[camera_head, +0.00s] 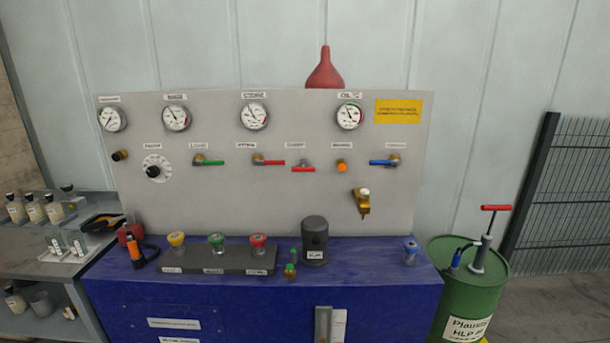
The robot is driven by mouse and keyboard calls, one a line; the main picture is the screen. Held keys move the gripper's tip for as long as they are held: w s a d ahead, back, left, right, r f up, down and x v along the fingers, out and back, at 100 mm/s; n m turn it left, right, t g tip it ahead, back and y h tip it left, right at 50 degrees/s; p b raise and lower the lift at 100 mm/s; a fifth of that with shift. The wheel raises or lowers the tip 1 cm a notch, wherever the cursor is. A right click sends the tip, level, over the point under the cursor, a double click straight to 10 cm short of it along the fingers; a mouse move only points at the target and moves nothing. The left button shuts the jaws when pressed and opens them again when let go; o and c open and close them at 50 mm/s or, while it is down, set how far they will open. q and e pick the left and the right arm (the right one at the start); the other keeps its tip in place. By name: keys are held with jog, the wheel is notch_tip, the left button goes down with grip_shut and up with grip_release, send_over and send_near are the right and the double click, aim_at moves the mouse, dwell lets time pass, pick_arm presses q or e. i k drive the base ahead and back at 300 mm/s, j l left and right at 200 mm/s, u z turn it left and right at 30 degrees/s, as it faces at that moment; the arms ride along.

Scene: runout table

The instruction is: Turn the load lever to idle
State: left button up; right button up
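A grey upright panel (225,110) carries a row of levers. A green-handled lever (208,162) lies level, pointing right. A red-handled lever (269,162) also points right. A second red lever (303,168) has its handle level, a little lower. A blue-handled lever (383,162) points left from its pivot. A black knob (153,171) sits on a white round dial at the left. Neither of my grippers is in view.
Several gauges (254,115) line the panel's top. A brass tap (363,202) sticks out lower right. On the blue bench (370,270) stand a grey block of coloured knobs (217,258), a dark cylinder (314,240) and an orange-and-black tool (138,250). A green drum (467,290) stands right.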

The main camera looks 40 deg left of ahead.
aim_at(196, 161)
jog(key=u, duration=1.9)
